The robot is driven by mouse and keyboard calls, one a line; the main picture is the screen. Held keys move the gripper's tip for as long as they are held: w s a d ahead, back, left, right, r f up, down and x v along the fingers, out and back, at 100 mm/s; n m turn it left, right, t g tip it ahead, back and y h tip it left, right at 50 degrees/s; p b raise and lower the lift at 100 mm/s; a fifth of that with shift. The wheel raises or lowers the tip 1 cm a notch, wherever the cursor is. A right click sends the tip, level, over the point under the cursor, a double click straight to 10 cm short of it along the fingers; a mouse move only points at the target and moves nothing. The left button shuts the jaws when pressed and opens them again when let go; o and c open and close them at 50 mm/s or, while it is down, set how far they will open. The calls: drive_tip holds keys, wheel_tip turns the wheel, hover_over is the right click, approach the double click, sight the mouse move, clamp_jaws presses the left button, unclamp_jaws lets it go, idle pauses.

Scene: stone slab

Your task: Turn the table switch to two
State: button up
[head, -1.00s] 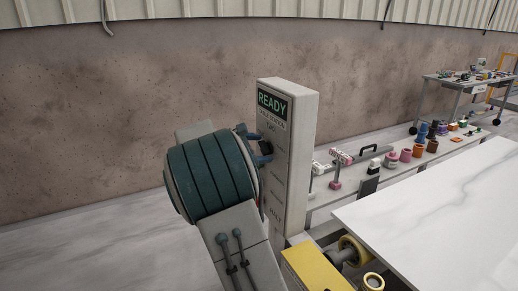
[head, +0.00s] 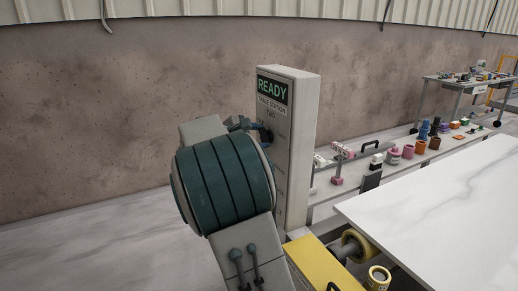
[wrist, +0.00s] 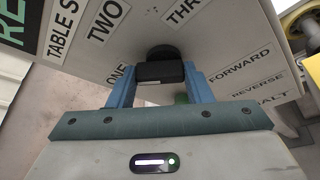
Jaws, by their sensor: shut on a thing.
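The table switch (wrist: 160,72) is a black knob on a pale panel, with the labels ONE, TWO and a partly cut-off THR around it in the wrist view. My gripper (wrist: 160,84) has its two blue fingers shut on the knob, one on each side. Which label the knob points to is not clear. In the head view, the panel (head: 302,150) is an upright grey box with a green READY sign. My gripper (head: 262,131) is at its left face, just below the word TWO; my forearm hides part of the lower panel, and the knob is mostly hidden.
FORWARD, REVERSE and HALT labels (wrist: 257,78) are lower on the panel, beside a partly hidden green part (wrist: 181,98). A low shelf (head: 330,200) holds several coloured parts.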

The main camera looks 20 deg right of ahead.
drive_tip(key=m+t+b, duration=0.1)
drive_tip(key=m+b, duration=0.1)
drive_tip(key=b, duration=0.4)
drive_tip(key=m+h+b, duration=0.1)
drive_tip(key=m+b, duration=0.1)
drive_tip(key=b, duration=0.4)
drive_tip(key=m+t+h+b, duration=0.1)
drive_tip(key=m+b, duration=0.1)
drive_tip(key=b, duration=0.4)
drive_tip(key=shift+s+f+m+t, duration=0.25)
drive_tip(key=shift+f+m+t, duration=0.05)
drive_tip(key=shift+f+m, duration=0.1)
drive_tip(key=shift+r+m+b, duration=0.2)
drive_tip(key=shift+m+b, duration=0.1)
drive_tip(key=shift+b, duration=0.25)
drive_tip(key=o, duration=1)
drive_tip(key=shift+a, duration=0.1)
drive_tip(key=v, duration=0.9)
drive_tip(key=p+v, duration=0.1)
drive_tip(key=v, duration=0.3)
drive_tip(key=shift+s+a+f, duration=0.2)
drive_tip(key=shift+s+a, duration=0.05)
drive_tip(key=shift+a, duration=0.1)
